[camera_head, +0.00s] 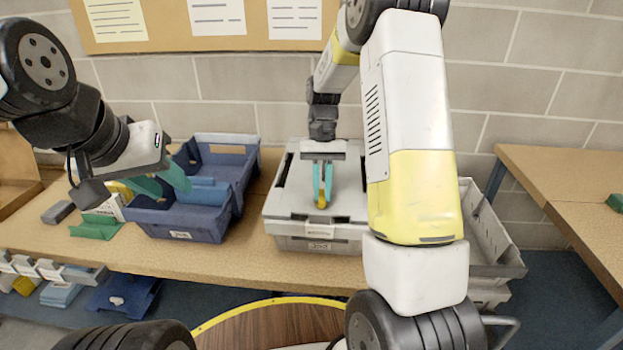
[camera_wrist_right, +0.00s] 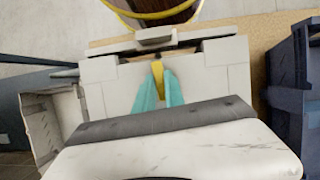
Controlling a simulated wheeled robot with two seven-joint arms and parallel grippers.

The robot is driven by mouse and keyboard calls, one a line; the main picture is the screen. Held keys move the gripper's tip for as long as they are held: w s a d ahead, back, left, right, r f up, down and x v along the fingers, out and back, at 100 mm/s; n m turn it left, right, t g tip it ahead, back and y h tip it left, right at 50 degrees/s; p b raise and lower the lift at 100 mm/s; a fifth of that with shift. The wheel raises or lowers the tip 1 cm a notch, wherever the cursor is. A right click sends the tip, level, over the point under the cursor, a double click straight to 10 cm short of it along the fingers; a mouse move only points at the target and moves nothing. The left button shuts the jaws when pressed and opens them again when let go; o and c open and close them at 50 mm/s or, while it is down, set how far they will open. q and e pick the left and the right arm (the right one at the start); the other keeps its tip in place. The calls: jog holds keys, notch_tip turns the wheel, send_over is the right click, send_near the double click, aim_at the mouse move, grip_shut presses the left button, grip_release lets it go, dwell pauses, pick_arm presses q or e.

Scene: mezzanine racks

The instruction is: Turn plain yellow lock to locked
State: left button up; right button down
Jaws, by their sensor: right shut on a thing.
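The plain yellow lock (camera_head: 321,202) is a small yellow piece on top of the grey lidded crate (camera_head: 289,212), near the middle of the lid's front half. My right gripper (camera_head: 322,190) points down from above with its teal fingers closed on the yellow lock. The lock (camera_wrist_right: 158,72) also shows in the right wrist view, between the teal fingertips (camera_wrist_right: 158,90). Its exact turn angle is hard to tell, as the fingers cover part of it. My left gripper (camera_head: 163,184) hangs over the blue bins at the left, its teal fingers spread apart with nothing seen between them.
Blue bins (camera_head: 182,228) stand left of the crate on the wooden bench (camera_head: 250,262). A grey open bin (camera_head: 492,235) stands to the right of the crate. A green piece (camera_head: 95,227) and a dark block (camera_head: 58,212) lie at the left. A second bench (camera_head: 560,190) is at the right.

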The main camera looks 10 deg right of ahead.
jog(key=shift+m, duration=0.5)
jog(key=c, duration=1.4)
grip_release()
jog(key=v, duration=0.7)
jog(key=shift+d+r, duration=0.15)
jog(key=shift+r, duration=0.2)
jog(key=shift+w+r, duration=0.1)
